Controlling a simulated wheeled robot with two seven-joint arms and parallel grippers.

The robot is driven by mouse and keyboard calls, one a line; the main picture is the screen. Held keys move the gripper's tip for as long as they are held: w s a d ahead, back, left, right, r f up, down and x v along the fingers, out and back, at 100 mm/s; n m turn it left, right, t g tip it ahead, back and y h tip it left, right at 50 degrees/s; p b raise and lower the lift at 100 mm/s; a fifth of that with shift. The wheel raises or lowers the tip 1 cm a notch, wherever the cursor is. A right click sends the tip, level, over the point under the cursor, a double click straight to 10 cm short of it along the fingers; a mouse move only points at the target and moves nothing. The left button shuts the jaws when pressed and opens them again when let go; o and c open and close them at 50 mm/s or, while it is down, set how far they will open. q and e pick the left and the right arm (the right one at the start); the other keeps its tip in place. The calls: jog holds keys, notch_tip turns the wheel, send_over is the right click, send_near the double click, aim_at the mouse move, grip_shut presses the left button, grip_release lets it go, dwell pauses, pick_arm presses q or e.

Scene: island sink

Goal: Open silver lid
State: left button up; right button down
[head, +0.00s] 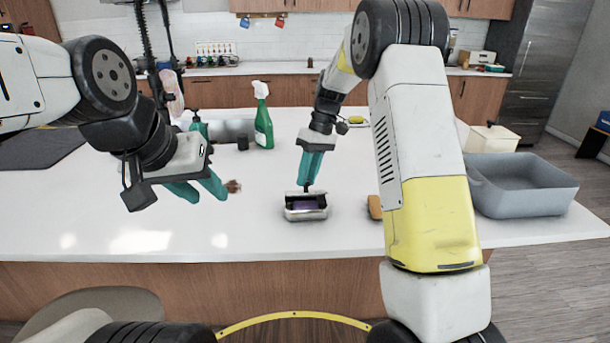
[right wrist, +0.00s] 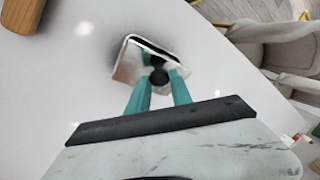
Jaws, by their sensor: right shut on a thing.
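The small silver container (head: 306,213) sits on the white island top, near its front edge. Its silver lid shows in the right wrist view (right wrist: 130,66), with a dark round knob (right wrist: 158,77). My right gripper (head: 309,183) points down over the container, its teal fingers shut on the lid's knob. A dark purple area shows within the container's rim; the exact gap between lid and container is hard to tell. My left gripper (head: 205,192) is empty, with its teal fingers spread apart above the island to the left.
A small brown item (head: 233,186) lies by my left fingertips. A wooden piece (head: 375,206) lies right of the container, partly behind my right arm. A grey basin (head: 525,187) stands at the right. A green spray bottle (head: 263,122) stands behind, near the sink.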

jog(key=shift+w+r+g, duration=0.15)
jog(key=shift+w+g, duration=0.3)
jog(key=shift+g, duration=0.15)
jog(key=c, duration=1.1)
grip_release()
jog(key=shift+c, duration=0.2)
jog(key=v, duration=0.7)
jog(key=shift+w+r, duration=0.25)
jog(key=shift+r, duration=0.1)
jog(key=shift+r, duration=0.1)
